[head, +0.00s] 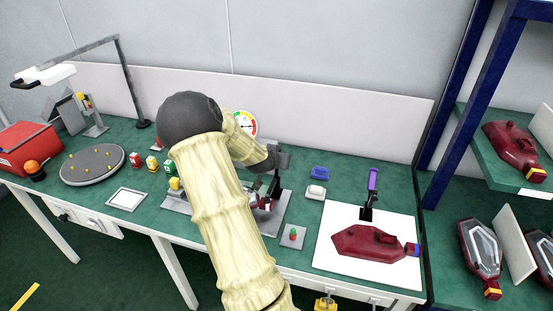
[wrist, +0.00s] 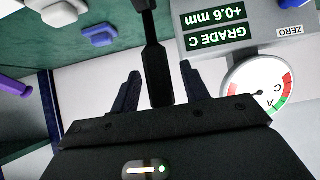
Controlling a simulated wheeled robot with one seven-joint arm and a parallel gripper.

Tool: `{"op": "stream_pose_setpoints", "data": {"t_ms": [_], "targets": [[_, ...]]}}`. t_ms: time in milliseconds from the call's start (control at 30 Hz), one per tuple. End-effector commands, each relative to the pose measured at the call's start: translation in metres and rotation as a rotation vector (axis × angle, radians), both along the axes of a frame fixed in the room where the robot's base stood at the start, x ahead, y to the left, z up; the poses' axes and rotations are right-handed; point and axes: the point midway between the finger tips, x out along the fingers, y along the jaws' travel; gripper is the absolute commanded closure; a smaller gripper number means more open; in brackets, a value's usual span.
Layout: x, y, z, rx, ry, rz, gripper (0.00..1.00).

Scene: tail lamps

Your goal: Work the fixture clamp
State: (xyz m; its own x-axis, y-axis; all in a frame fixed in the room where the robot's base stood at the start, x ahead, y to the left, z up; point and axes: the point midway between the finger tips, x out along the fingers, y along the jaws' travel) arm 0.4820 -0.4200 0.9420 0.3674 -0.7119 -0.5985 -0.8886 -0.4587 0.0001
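The fixture (head: 272,222) is a grey plate on the bench, mostly hidden behind my arm. Dark red and pale parts show on it. A black bar (wrist: 157,70), which looks like the clamp's lever, stands between my fingers in the wrist view. My gripper (wrist: 160,88) is open, one finger on each side of the bar, with gaps on both sides. In the head view my gripper (head: 277,172) is above the fixture, partly hidden by my arm. A round dial gauge (head: 245,123) stands behind; the wrist view shows its sign (wrist: 212,25) upside down, reading GRADE C, +0.6 mm.
To the right, a white board (head: 333,257) holds a dark red lamp (head: 367,243) and an upright purple handle (head: 372,180). Blue (head: 320,172) and white (head: 316,192) blocks and a button box (head: 293,236) are near the fixture. A round turntable (head: 93,164) is left.

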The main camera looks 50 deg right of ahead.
Motion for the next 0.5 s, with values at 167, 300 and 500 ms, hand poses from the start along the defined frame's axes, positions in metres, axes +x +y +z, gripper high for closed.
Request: {"op": "stream_pose_setpoints", "data": {"t_ms": [167,300,500], "targets": [[-0.001,0.002,0.002,-0.001,-0.001,0.001,0.55],[-0.005,0.012,0.010,-0.002,-0.001,0.002,0.55],[-0.018,0.037,0.032,-0.001,-0.003,0.003,0.55]]}}
